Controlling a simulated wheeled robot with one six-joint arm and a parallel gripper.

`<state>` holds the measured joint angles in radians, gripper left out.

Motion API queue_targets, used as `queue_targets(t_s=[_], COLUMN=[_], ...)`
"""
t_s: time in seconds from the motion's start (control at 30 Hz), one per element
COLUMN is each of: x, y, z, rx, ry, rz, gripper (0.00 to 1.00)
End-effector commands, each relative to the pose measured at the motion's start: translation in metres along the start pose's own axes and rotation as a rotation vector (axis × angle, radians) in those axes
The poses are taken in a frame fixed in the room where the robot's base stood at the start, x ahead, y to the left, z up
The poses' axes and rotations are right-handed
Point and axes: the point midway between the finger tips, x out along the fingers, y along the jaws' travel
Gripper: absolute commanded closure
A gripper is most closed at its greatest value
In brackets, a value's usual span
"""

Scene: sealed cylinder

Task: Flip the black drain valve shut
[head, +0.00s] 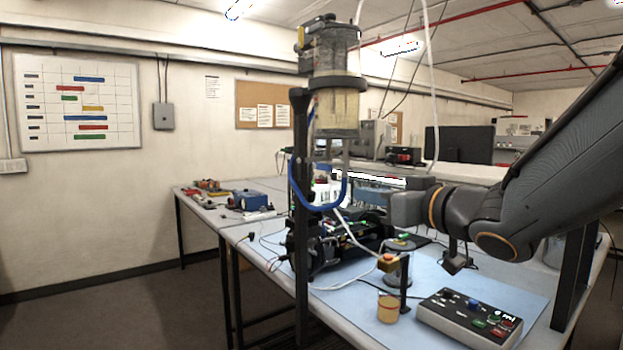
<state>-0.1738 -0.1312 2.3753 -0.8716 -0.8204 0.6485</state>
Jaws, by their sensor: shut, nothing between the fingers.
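A cylinder (337,110) with clear yellowish walls and a dark grey upper part (333,48) is held high on a black upright post (300,190). A blue hose (325,207) curves below it. I cannot clearly make out a black drain valve; small dark fittings around the cylinder are too small to tell apart. My gripper (398,208) comes in from the right, below and to the right of the cylinder. It is shut and empty, apart from the cylinder and hose.
The bench bears a blue mat (345,305), a control box with buttons (470,316), a small yellowish cup (388,308) and dark machinery (340,245) with loose cables. White tubing (432,95) hangs behind my gripper. A second table (190,197) stands at left.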

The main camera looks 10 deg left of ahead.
Motion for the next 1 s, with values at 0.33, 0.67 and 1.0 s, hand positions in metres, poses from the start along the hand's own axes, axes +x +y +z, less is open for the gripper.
queue_targets(t_s=[0.33, 0.67, 1.0], x=[0.001, 0.013, 0.071], y=[-0.027, -0.029, -0.035], z=[-0.022, -0.022, -0.026], rx=[-0.009, -0.007, -0.007], ry=[0.059, 0.055, 0.055], rz=[-0.098, -0.099, -0.098], gripper=[1.0, 1.0, 1.0])
